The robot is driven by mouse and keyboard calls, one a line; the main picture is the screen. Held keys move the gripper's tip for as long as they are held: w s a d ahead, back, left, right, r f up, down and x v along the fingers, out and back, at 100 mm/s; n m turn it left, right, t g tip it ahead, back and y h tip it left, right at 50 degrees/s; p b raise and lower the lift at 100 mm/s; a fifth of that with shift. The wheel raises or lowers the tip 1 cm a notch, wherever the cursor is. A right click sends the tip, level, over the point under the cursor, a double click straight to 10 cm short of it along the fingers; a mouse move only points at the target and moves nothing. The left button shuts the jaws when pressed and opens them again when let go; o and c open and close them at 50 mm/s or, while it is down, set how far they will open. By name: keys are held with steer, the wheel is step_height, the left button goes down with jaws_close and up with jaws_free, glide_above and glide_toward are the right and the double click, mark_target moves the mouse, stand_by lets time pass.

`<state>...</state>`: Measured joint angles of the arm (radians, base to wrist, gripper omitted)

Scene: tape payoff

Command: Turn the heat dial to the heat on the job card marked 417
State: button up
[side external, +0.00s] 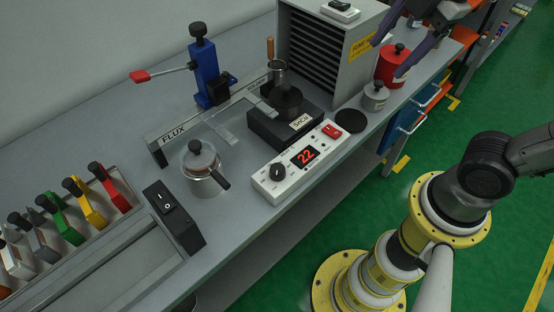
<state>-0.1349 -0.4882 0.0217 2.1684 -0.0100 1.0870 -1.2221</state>
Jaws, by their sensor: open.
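The heat dial (277,172) is a black knob on the left part of a white control box (262,187), with small marks around it too small to read. The box has a red display (304,156) reading 22 and a red rocker switch (331,130). My gripper (386,60) shows at the top right, its two dark purple fingers spread apart, empty, above the far end of the bench and well away from the dial. I cannot make out a job card marked 417 in this view.
A solder pot (288,103) on a dark base stands behind the box. A lidded steel pot (203,170) is to its left. A grey fume unit (330,50), red canister (391,66), small grey canister (375,95) and black switch box (173,217) stand around. Bare bench lies in front.

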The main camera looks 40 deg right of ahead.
steer(key=w+a+n+g, duration=0.2)
steer(key=w+a+n, duration=0.5)
steer(key=a+n, duration=0.15)
steer(key=n+g+h, duration=0.1)
steer(key=n+g, duration=0.1)
steer(key=n, duration=0.3)
glide_above(277, 168)
step_height(277, 168, down, 9)
step_height(277, 168, down, 13)
steer(key=shift+r, duration=0.15)
jaws_close()
